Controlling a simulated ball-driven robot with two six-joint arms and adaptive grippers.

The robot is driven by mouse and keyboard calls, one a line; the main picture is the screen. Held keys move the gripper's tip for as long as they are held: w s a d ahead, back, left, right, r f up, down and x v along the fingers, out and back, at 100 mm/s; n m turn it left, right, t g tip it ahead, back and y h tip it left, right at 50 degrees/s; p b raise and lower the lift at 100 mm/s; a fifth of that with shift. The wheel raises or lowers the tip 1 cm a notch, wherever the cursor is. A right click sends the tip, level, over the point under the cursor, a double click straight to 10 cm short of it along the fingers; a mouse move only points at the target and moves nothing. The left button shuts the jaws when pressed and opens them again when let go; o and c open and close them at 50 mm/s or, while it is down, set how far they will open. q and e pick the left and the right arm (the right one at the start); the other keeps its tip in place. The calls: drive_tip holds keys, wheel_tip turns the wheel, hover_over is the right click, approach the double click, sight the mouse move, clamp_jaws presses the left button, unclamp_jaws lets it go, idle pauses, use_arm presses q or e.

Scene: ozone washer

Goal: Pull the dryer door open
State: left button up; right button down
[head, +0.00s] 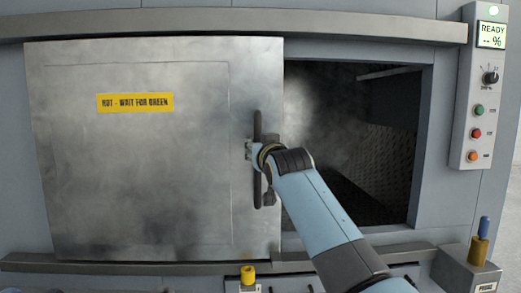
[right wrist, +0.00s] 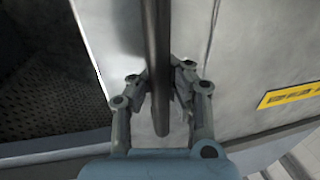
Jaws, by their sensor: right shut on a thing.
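The dryer door (head: 140,160) is a grey metal sliding panel with a yellow label (head: 135,102) reading "HOT - WAIT FOR GREEN". It stands to the left, and the dryer opening (head: 355,140) shows dark and hazy to its right. A dark vertical bar handle (head: 257,128) is near the door's right edge. My right gripper (right wrist: 160,88) is shut on the handle (right wrist: 158,35), with one finger on each side of the bar. My left gripper is not in view.
A control panel (head: 481,90) at the right has a lit "READY" display, a knob and several buttons. Rails run above (head: 350,26) and below (head: 110,267) the door. A yellow-topped item (head: 248,275) and a box with a blue-tipped lever (head: 481,240) stand low in front.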

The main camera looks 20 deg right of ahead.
drive_tip(key=shift+a+f, duration=0.15)
drive_tip(key=shift+f, duration=0.4)
drive_tip(key=c, duration=1.8)
unclamp_jaws()
drive_tip(key=shift+s+r, duration=0.1)
drive_tip(key=shift+s, duration=0.05)
drive_tip(key=o, duration=0.5)
drive_tip(key=shift+s+r, duration=0.25)
drive_tip(key=shift+r, duration=0.1)
drive_tip(key=shift+o, duration=0.5)
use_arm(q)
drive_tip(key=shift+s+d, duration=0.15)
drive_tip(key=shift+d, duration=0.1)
use_arm(e)
drive_tip(key=shift+w, duration=0.2)
drive_tip(key=shift+s, duration=0.1)
drive_tip(key=s, duration=0.7)
drive_tip(key=shift+s, duration=0.15)
drive_tip(key=shift+a+f, duration=0.1)
